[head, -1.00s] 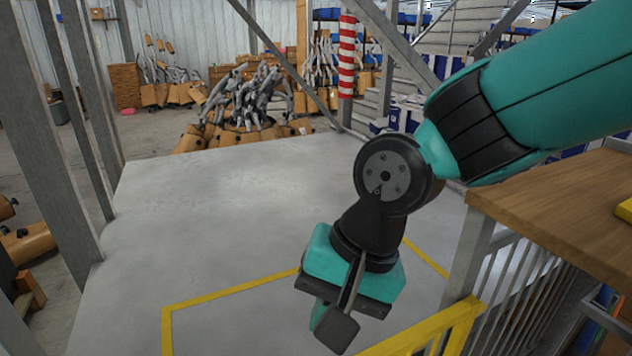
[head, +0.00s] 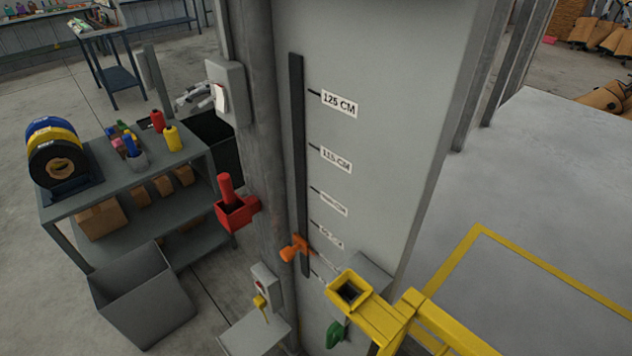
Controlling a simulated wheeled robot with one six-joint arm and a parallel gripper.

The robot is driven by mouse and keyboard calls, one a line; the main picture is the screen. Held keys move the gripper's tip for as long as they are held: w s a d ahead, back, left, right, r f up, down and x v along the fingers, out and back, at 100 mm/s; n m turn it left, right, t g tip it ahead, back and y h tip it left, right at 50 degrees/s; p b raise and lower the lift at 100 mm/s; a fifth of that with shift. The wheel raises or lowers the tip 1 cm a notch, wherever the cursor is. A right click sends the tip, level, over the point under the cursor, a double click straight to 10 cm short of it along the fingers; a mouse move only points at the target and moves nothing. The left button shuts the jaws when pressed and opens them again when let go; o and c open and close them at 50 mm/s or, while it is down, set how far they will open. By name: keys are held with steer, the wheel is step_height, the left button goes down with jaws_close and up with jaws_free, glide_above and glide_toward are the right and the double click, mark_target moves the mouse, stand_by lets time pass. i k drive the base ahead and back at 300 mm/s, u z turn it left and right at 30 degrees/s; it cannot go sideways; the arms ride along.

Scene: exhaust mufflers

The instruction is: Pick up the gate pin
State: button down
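A red pin-like piece with a round handle (head: 226,188) stands upright in a red holder (head: 238,214) on the side of the grey column; it looks like the gate pin, though no label shows. Its lower part is hidden in the holder. A yellow gate bar (head: 385,322) ends in a square yellow socket (head: 349,289) with a dark opening, against the column's front. An orange T-shaped piece (head: 296,248) sits at the dark vertical slot, left of the socket. My gripper is not in view now.
The grey column (head: 385,130) carries height labels. A bare grey platform (head: 560,190) lies at right.

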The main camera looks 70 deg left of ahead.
mark_target(224, 180)
steer(key=u, duration=2.65)
